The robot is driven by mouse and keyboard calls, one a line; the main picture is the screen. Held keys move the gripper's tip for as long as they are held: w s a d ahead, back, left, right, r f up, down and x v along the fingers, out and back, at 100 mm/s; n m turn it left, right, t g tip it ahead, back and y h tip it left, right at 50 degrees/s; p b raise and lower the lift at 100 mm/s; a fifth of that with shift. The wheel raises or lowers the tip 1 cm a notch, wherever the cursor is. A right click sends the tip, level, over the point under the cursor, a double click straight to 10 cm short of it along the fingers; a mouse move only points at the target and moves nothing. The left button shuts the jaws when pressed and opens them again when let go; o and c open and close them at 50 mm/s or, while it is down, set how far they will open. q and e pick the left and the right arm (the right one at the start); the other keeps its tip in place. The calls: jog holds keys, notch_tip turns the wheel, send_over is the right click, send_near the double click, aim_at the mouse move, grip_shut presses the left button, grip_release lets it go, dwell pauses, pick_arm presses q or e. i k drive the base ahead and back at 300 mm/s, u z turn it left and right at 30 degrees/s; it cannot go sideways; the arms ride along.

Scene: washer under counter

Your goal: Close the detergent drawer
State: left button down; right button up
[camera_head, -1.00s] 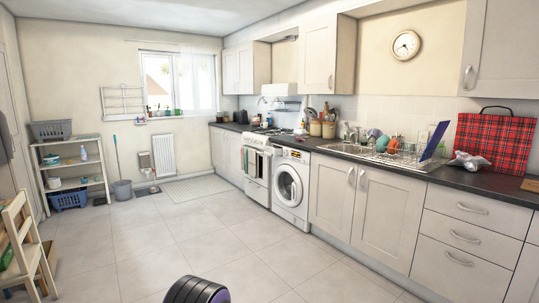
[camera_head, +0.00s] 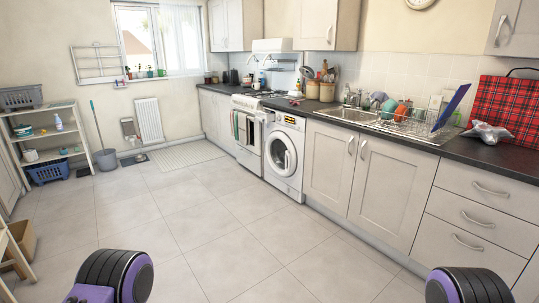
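The white washing machine (camera_head: 284,158) stands under the dark counter, to the right of the stove, with its round door (camera_head: 281,154) facing the room. The door looks shut. The detergent drawer is at the top left of its front; it is too small and far off to tell whether it stands out. Only black ribbed and purple parts of my two arms show at the bottom edge, one left of centre and one at the right. Both grippers are out of view, and the arm parts are well apart from the washer.
The tiled floor (camera_head: 190,240) between me and the washer is clear. A white stove (camera_head: 248,135) stands left of the washer, and cupboards (camera_head: 355,185) and drawers stand right of it. A shelf (camera_head: 55,140), a bucket and a cardboard box (camera_head: 20,240) are at the left.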

aim_at(263, 117)
jog(key=u, duration=0.65)
jog(key=i, duration=2.3)
jog(key=u, duration=0.1)
jog(key=i, duration=2.4)
jog(key=z, duration=1.1)
jog(key=i, duration=1.35)
jog(key=z, duration=0.6)
